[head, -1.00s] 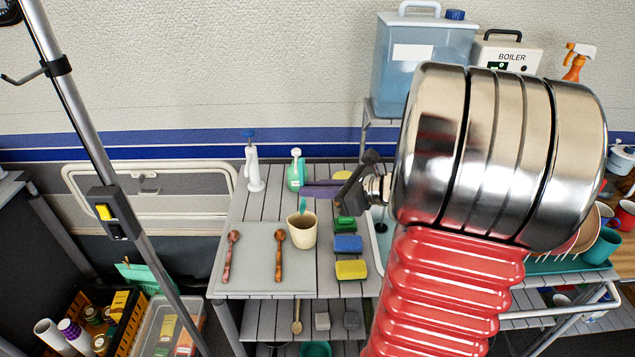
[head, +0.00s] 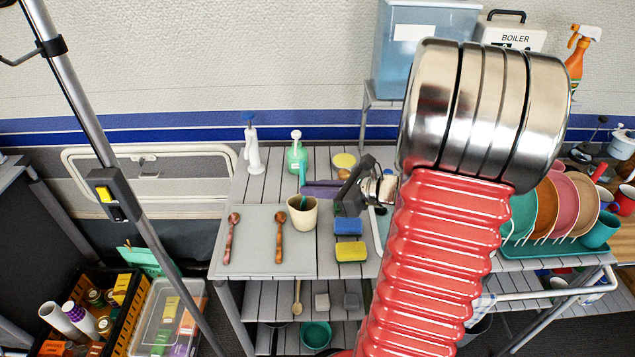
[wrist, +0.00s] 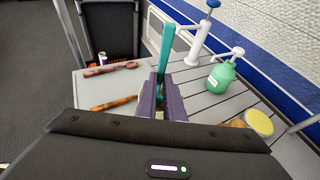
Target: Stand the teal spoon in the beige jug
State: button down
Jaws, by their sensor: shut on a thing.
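The beige jug (head: 303,216) stands upright at the right edge of a grey board on the counter. My gripper (head: 312,188) reaches in from the right with its purple fingers just above the jug's rim. It is shut on the teal spoon (head: 302,172), whose handle rises above the fingers. The spoon's lower part goes down inside the jug's mouth, and its end is hidden there. In the wrist view the teal handle (wrist: 166,52) stands up, slightly tilted, between the fingers (wrist: 161,98). The jug is mostly hidden there.
Two brown wooden spoons (head: 280,238) lie on the grey board (head: 255,262) left of the jug. A green pump bottle (head: 297,157) and a white pump bottle (head: 253,155) stand behind. Blue and yellow sponges (head: 351,252) lie to the right. A dish rack holds plates (head: 545,208) farther right.

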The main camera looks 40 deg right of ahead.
jog(key=shift+f, duration=0.7)
jog(key=c, duration=1.8)
grip_release()
jog(key=v, duration=1.3)
jog(key=shift+s+d+r, duration=0.15)
jog(key=shift+s, duration=0.2)
